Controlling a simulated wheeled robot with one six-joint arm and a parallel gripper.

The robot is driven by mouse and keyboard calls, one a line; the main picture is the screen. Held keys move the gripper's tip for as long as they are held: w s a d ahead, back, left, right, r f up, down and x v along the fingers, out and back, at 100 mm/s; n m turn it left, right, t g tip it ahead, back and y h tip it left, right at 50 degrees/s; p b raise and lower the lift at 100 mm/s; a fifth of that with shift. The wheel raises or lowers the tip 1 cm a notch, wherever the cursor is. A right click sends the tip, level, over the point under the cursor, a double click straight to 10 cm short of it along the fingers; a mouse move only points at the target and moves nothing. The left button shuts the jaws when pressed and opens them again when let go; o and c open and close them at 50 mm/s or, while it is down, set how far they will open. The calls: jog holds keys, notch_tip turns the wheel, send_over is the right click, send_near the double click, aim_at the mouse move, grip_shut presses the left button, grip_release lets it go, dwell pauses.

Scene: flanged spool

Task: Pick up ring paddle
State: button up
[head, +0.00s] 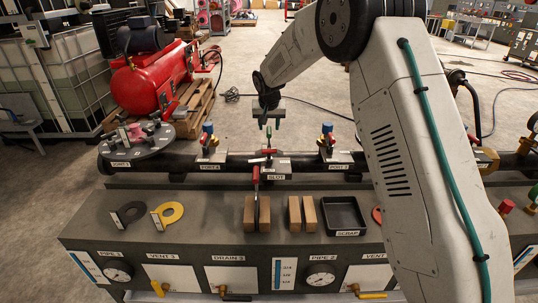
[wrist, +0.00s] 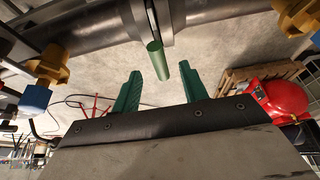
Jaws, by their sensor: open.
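My gripper (head: 268,122) is above the pipe near the SLOT block (head: 277,175), pointing down. In the wrist view its two green fingers (wrist: 161,72) are apart, with nothing clamped between them. A green cylindrical handle (wrist: 157,58) stands out from the gap between the pipe flanges, in line with the space between the fingertips. I cannot tell whether it belongs to a ring paddle. A yellow ring paddle (head: 171,213) and a dark ring-shaped paddle (head: 129,214) lie on the bench at the left. A red disc (head: 377,215) is partly hidden by my arm.
Wooden blocks (head: 250,214) and a black SCRAP tray (head: 345,216) are on the bench. Valves with blue and red handles (head: 208,140) flank the slot along the dark pipe (head: 180,163). A round turntable (head: 137,141) with small parts is at the left. A red compressor (head: 150,85) stands behind.

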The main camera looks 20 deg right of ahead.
jog(key=x, duration=0.8)
jog(key=shift+s+a+f, duration=0.1)
jog(key=shift+s, duration=0.15)
grip_shut()
dwell(1.1)
